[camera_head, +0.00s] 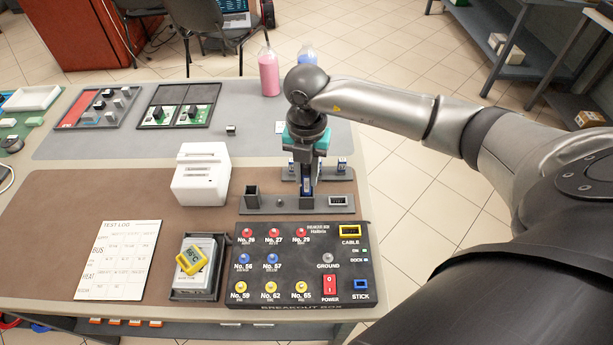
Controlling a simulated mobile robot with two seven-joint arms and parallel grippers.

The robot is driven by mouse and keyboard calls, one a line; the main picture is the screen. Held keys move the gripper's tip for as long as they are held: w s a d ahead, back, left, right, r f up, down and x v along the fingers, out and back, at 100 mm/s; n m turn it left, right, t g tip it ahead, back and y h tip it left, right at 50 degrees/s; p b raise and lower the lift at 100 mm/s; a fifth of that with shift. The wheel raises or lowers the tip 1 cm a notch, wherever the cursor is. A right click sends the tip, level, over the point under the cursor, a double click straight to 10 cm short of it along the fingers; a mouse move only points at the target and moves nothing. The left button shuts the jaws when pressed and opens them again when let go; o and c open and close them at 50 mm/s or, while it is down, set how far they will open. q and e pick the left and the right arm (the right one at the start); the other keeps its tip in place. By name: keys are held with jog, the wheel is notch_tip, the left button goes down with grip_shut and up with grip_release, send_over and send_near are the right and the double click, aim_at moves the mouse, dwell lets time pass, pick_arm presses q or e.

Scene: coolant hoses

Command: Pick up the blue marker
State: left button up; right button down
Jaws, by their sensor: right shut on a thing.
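My right gripper (307,192) reaches down over the dark holder rack (270,207) near the table's right side. It is shut on a narrow, upright blue thing, which looks like the blue marker (307,183). The fingers hide much of it, and I cannot tell whether its lower end still touches the rack. My left gripper is not in view.
A black breakout box (300,268) lies in front of the rack. A white slotted block (202,174) stands to its left. A yellow meter (191,260) rests on a grey device. A pink bottle (268,72) stands at the back. The brown mat's left part is clear.

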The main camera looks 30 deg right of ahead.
notch_tip(320, 180, up, 19)
jog(key=p, duration=0.2)
jog(key=shift+f, duration=0.2)
dwell(0.8)
jog(key=c, duration=1.3)
grip_release()
grip_shut()
